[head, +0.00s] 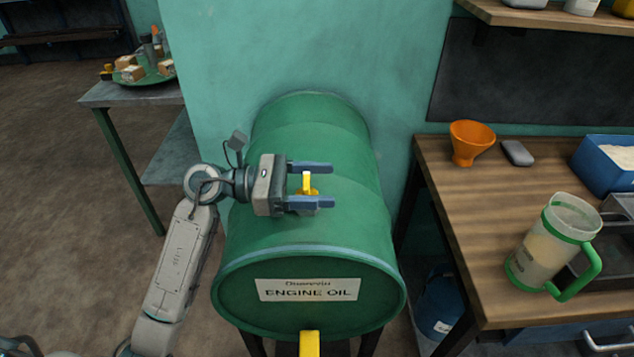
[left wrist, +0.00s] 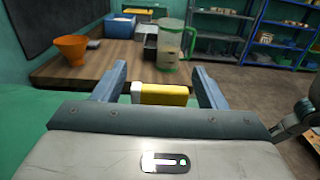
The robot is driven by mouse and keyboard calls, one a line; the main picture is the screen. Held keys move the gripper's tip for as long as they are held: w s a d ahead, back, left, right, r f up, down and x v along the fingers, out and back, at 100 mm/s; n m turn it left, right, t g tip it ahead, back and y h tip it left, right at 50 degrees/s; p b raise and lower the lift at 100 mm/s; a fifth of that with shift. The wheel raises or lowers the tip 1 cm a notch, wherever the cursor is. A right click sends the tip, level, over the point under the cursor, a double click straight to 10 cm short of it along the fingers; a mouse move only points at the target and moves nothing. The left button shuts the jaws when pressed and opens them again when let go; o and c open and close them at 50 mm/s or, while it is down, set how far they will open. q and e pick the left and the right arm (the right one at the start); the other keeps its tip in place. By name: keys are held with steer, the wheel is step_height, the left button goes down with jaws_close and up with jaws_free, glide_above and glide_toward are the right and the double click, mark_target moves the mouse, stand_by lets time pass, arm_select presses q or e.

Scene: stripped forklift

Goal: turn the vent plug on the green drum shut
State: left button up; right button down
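The green drum (head: 310,235) lies on its side on a dark stand, its labelled end toward me. The yellow vent plug (head: 307,183) stands on top of the drum. My left gripper (head: 325,185) reaches in from the left with its blue fingers apart, one on each side of the plug. In the left wrist view the yellow plug (left wrist: 163,94) shows between the two fingers (left wrist: 160,85), with gaps to both. A yellow tap (head: 309,344) is at the drum's lower front. My right gripper is not seen in the head view.
A wooden bench (head: 480,225) on the right holds an orange funnel (head: 470,143), a green-handled jug (head: 553,245) and a blue bin (head: 605,163). A green wall (head: 300,50) stands behind the drum. A side table (head: 130,95) is at the left.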

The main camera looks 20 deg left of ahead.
arm_select(q)
steer(key=shift+s+a+f+b, duration=0.15)
steer(key=shift+a+b, duration=0.15)
steer(key=shift+a, duration=0.15)
steer(key=b+v, duration=0.3)
steer(key=v, duration=0.4)
steer(key=shift+a, duration=0.35)
steer(key=shift+s+a+b, duration=0.25)
steer(key=shift+a+b, duration=0.15)
steer(key=shift+a, duration=0.25)
steer(key=shift+s+a, duration=0.1)
steer(key=shift+a, duration=0.3)
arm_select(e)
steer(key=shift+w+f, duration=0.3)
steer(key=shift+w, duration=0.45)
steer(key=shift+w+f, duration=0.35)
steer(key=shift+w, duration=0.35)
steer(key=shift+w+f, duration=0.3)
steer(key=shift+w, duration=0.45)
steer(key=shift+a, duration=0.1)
